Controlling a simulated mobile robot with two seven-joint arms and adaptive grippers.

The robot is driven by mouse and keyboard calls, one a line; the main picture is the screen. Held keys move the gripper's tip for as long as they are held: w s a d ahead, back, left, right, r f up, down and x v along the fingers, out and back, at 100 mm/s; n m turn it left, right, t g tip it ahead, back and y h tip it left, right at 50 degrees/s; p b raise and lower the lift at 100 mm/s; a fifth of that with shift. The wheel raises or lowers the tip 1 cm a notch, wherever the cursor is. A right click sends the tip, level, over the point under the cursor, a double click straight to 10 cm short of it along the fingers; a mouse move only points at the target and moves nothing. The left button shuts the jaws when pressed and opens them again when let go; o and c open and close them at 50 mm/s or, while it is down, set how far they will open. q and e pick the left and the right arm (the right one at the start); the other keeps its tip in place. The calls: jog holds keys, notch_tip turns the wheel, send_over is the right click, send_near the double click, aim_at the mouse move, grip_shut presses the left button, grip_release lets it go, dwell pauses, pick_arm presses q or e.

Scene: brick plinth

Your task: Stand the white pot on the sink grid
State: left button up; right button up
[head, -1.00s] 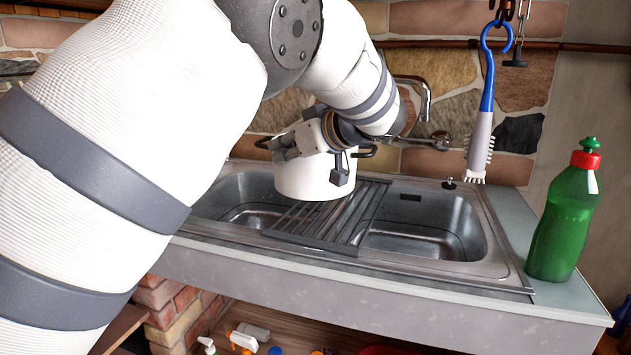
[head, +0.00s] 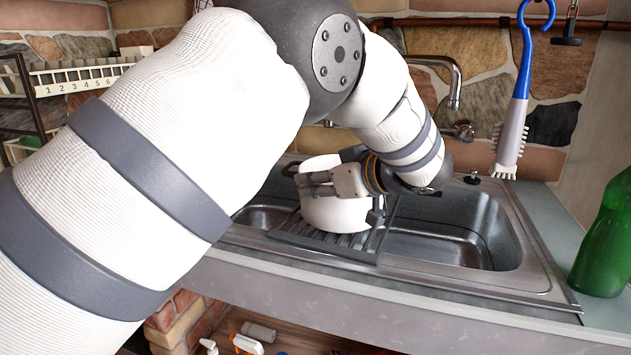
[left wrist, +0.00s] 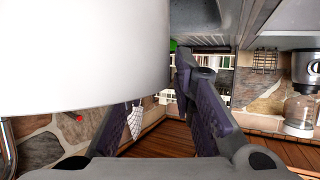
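The white pot (head: 335,214) appears to rest upright on the dark slatted sink grid (head: 310,240), over the left part of the sink. A dark handle shows at its left rim. My left gripper (head: 308,184) is at the pot's near side, overlapping its upper wall in the head view. In the left wrist view the pot (left wrist: 80,50) fills the upper left and hides part of one finger. The fingers (left wrist: 158,112) stand apart, with floor visible between them and no handle seen there. My right gripper is not in view.
The right basin (head: 450,240) is empty. A faucet (head: 455,85) rises behind the sink. A blue-handled brush (head: 515,110) hangs at right, and a green bottle (head: 607,240) stands on the right counter. Bottles lie on the shelf below.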

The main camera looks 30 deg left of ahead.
pick_arm(q)
jog(key=shift+a, duration=0.15)
jog(key=shift+r, duration=0.1)
jog(key=v, duration=1.2)
